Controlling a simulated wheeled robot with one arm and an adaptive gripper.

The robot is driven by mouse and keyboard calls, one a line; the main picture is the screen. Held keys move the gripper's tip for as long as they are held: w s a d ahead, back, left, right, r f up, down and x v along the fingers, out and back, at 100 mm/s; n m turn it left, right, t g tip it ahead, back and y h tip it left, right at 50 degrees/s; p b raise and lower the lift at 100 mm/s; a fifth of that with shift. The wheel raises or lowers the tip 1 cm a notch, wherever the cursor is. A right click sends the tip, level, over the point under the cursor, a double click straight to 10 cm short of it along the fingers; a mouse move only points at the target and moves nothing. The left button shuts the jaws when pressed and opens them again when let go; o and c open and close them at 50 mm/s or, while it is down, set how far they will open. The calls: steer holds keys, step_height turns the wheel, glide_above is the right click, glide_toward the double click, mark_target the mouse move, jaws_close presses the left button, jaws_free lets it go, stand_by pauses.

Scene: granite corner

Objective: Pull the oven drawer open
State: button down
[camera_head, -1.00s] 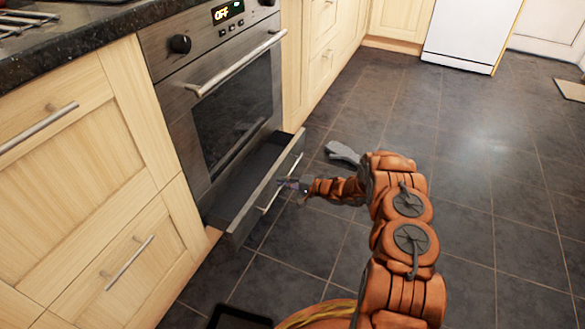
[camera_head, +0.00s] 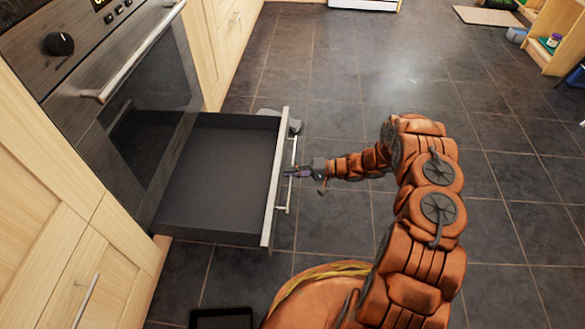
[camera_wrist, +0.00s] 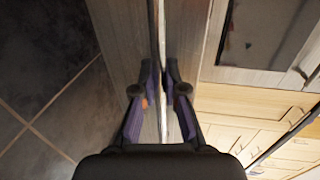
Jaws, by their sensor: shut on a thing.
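The oven drawer (camera_head: 215,178) is pulled well out below the oven door, and its dark inside looks empty. Its front panel stands upright with a thin bar handle (camera_head: 289,193) on the outer face. My gripper (camera_head: 295,173) is at that handle, reaching in from the right. In the wrist view my gripper (camera_wrist: 160,85) shows its two fingers closed close together on the handle, with the drawer front (camera_wrist: 125,35) beyond them. The fingers hide the part of the handle they grip.
The oven door (camera_head: 140,100) above is shut, with its own long handle (camera_head: 135,55). Wooden cupboards (camera_head: 45,190) stand beside the oven. A grey object (camera_head: 290,120) lies on the floor behind the drawer. The tiled floor (camera_head: 510,150) to the right is clear.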

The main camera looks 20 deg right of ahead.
steer(key=shift+w+d, duration=0.15)
steer(key=shift+d, duration=0.3)
steer(key=c, duration=1.5)
jaws_free()
steer(key=o, duration=0.3)
steer(key=shift+a, duration=0.2)
steer(key=v, duration=1.2)
